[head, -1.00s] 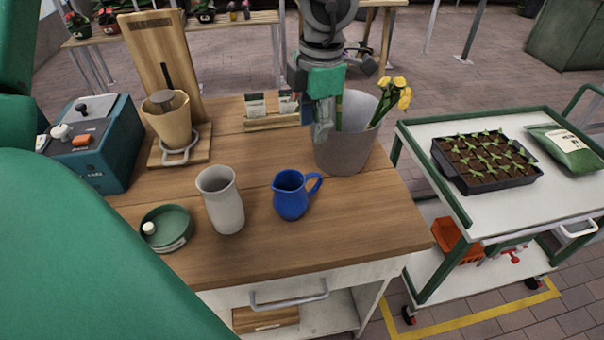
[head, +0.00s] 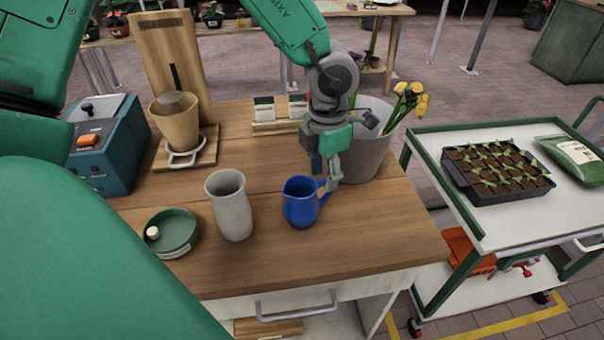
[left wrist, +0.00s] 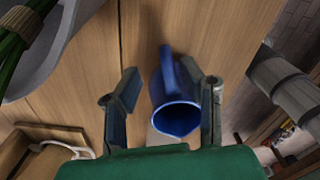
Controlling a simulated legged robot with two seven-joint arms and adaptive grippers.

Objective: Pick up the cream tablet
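A small cream rounded piece (head: 152,232), which looks like the cream tablet, rests at the left side of a round green dish (head: 181,229) on the wooden bench. It does not show in the left wrist view. My left gripper (head: 327,178) is well to its right, pointing down by the handle of a blue jug (head: 300,208). In the left wrist view the fingers of my left gripper (left wrist: 160,95) are spread, with the blue jug (left wrist: 172,105) between them from this angle. I cannot tell whether they touch it. My right gripper is not in view.
A grey-white vase (head: 231,208) stands between the dish and the jug. A grey bucket with yellow flowers (head: 370,155) is behind the gripper. A wooden dripper stand (head: 178,125) and a blue machine (head: 110,145) stand at the back left. A cart (head: 480,230) is at the right.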

